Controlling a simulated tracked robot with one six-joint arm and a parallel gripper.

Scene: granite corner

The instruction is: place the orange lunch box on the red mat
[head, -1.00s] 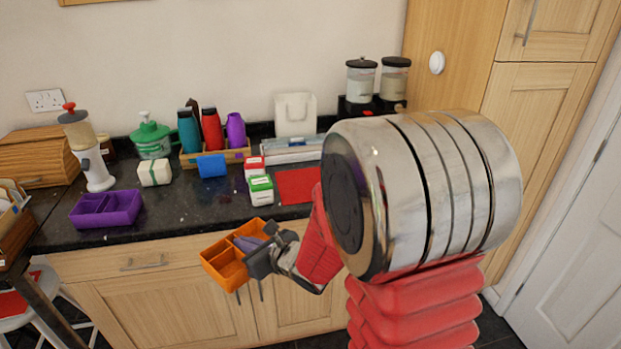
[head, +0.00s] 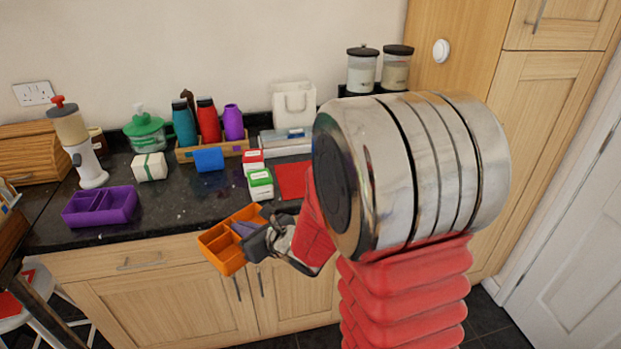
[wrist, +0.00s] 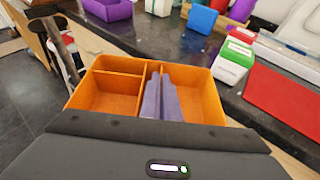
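The orange lunch box (head: 222,247) is an open box with dividers, held in the air in front of the counter's front edge. My gripper (head: 247,231) is shut on its near wall. In the wrist view the orange lunch box (wrist: 117,90) fills the middle, and my gripper's purple-grey fingers (wrist: 162,98) show inside it, against a wall. The red mat (head: 292,180) lies flat on the counter to the right of the box, with its right part hidden behind my arm. It also shows at the right of the wrist view (wrist: 285,98).
Green-and-white (head: 260,184) and red-and-white boxes (head: 253,160) stand just left of the mat. A purple lunch box (head: 100,206) is at the counter's left. A bottle rack (head: 232,149) and white bag (head: 294,108) stand behind. The visible mat is bare.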

